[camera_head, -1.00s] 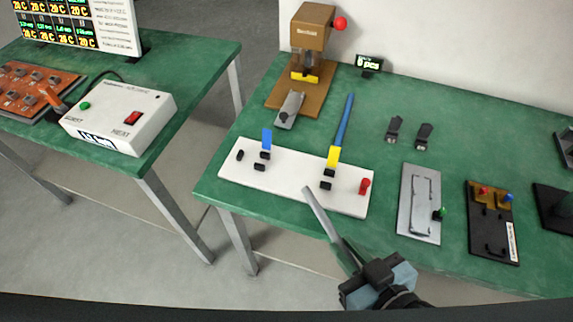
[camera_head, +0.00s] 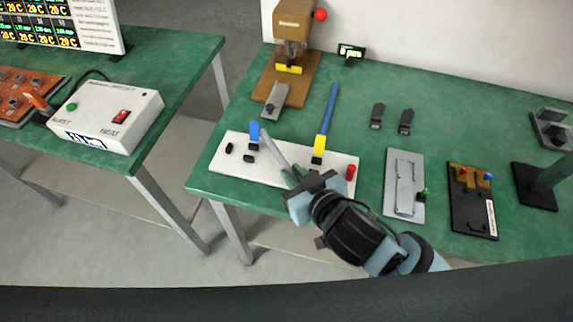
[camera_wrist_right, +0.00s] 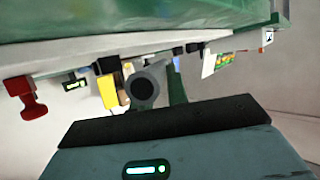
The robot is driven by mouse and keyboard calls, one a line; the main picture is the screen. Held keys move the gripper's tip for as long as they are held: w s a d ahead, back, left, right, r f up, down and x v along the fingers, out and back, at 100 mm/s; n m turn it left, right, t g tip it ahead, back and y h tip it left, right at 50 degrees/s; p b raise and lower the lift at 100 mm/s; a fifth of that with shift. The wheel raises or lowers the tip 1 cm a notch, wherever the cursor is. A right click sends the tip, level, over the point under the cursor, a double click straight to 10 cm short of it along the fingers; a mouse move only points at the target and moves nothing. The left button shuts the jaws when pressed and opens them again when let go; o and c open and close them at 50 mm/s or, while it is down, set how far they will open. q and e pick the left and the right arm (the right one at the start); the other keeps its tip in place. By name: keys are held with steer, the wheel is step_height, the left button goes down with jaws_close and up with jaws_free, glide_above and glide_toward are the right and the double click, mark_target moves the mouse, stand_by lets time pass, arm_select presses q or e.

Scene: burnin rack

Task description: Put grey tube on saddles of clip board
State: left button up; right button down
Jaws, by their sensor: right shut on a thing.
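The white clip board (camera_head: 222,180) lies near the front edge of the right green table. It carries black saddles (camera_head: 249,157), a blue upright clip (camera_head: 254,132), a yellow clip (camera_head: 319,143) and a red knob (camera_head: 350,172). My right gripper (camera_head: 294,178) is shut on the grey tube (camera_head: 272,152), which slants above the board with its far end close to the blue clip. In the right wrist view the tube shows end-on as a round grey end (camera_wrist_right: 145,88) beside a green finger. I cannot tell whether the tube touches the saddles. My left gripper is not in view.
A blue rod (camera_head: 330,108) lies behind the yellow clip. A brown press (camera_head: 291,50) stands at the back. A grey plate (camera_head: 404,190) and a black fixture (camera_head: 472,205) lie to the right. A white control box (camera_head: 108,115) sits on the left table.

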mark_target(292, 174)
steer(key=shift+w+a+r, duration=0.1)
steer(key=shift+w+a, duration=0.25)
steer(key=shift+w, duration=0.3)
steer(key=shift+w+a, duration=0.3)
steer(key=shift+w, duration=0.3)
steer(key=shift+w+a+f, duration=0.15)
steer(key=shift+w+f, duration=0.15)
steer(key=shift+f, duration=0.5)
steer(key=shift+f, duration=0.2)
steer(key=c, duration=1.4)
jaws_free()
steer(key=shift+o, duration=0.2)
steer(key=shift+r, duration=0.1)
